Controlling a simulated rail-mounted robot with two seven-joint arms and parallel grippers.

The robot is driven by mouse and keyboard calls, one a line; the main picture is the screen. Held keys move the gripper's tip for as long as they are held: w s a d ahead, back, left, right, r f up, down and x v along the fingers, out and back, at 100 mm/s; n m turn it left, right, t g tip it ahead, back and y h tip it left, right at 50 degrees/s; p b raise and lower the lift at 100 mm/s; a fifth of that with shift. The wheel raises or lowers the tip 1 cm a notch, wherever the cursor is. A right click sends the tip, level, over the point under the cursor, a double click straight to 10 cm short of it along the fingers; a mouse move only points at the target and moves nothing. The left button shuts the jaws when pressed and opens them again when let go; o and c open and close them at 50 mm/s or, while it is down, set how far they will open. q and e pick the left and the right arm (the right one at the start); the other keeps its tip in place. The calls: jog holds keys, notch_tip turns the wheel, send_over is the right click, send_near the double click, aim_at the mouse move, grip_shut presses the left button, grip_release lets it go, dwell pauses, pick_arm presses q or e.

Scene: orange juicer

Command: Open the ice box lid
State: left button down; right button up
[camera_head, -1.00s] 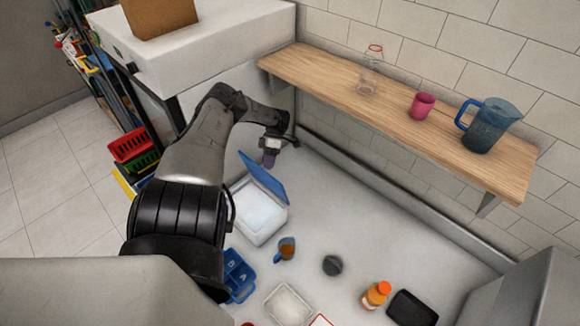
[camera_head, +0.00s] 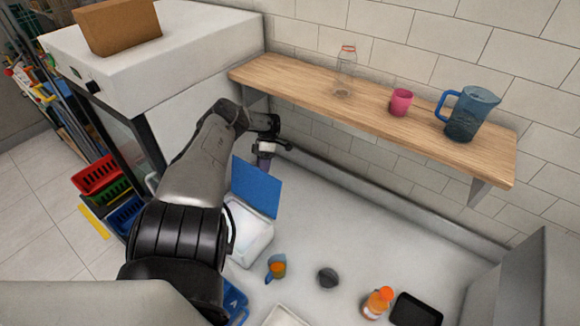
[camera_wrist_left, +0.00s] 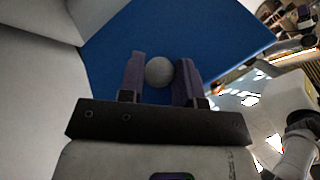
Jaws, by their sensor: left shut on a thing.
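The ice box (camera_head: 258,240) is a white box on the counter, left of the middle in the head view. Its blue lid (camera_head: 257,188) stands raised and steeply tilted above the box's far side, so the white inside shows. The lid also fills much of the left wrist view (camera_wrist_left: 220,45). My left gripper (camera_head: 264,161) is behind the lid's top edge. In the left wrist view its two fingers (camera_wrist_left: 159,80) are shut on the lid's round grey knob (camera_wrist_left: 159,71). My left arm hides the near-left part of the box. The right gripper is not seen.
A wooden shelf (camera_head: 300,88) on the wall holds a glass bottle (camera_head: 345,75), a pink cup (camera_head: 400,102) and a blue pitcher (camera_head: 470,115). A small mug (camera_head: 276,267), a dark round object (camera_head: 327,277), an orange-capped bottle (camera_head: 377,303) and a black tray (camera_head: 415,310) stand on the counter.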

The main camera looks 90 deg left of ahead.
pick_arm(q)
jog(key=shift+s+f, duration=0.4)
jog(key=shift+f, duration=0.25)
jog(key=c, duration=1.2)
grip_release()
jog(key=shift+c, duration=0.2)
jog(key=o, duration=0.5)
jog(key=shift+s, duration=0.15)
jog(key=shift+c, duration=0.2)
jog(key=shift+r, duration=0.1)
jog(key=b+v, duration=0.5)
jog(key=v, duration=0.2)
jog(key=shift+a+r, duration=0.15)
jog(key=shift+r, duration=0.2)
